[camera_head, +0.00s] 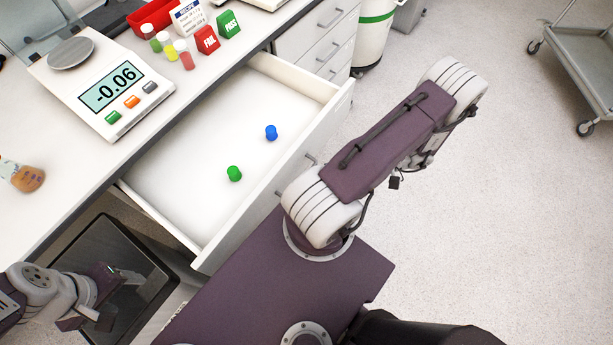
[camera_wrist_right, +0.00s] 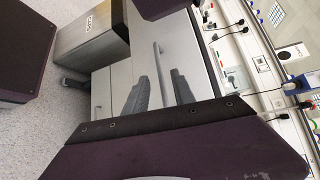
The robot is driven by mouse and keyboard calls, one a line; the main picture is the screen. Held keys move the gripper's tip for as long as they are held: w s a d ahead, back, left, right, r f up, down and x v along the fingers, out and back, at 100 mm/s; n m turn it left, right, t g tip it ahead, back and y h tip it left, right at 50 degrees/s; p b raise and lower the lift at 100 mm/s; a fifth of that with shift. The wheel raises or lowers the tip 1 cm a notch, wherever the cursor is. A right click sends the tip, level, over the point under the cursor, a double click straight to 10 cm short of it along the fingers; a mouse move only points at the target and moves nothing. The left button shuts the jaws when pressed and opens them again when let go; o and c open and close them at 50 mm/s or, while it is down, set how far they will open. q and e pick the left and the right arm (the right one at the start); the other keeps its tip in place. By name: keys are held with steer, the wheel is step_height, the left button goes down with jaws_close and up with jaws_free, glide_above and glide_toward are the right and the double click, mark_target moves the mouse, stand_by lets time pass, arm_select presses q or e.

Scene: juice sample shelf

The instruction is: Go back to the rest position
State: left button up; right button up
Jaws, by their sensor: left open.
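My left gripper (camera_head: 97,300) is at the lower left of the head view, over a dark tray-like surface beside the counter. Its jaws are apart and I see nothing held in them. My right arm reaches up and to the right over the floor in the head view, and its gripper is hidden there. In the right wrist view, my right gripper's (camera_wrist_right: 158,78) two dark fingers are apart, with nothing visible between them but a grey cabinet front (camera_wrist_right: 115,82) behind.
An open white drawer (camera_head: 185,165) holds a blue cap (camera_head: 271,132) and a green cap (camera_head: 234,173). On the counter are a scale (camera_head: 110,90) reading -0.06, several small bottles, a red FAIL block (camera_head: 207,41) and a green PASS block (camera_head: 229,25). Floor at right is clear before a cart (camera_head: 580,60).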

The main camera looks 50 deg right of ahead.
steer(key=v, duration=0.3)
steer(key=shift+s+d, duration=0.25)
stand_by(0.4)
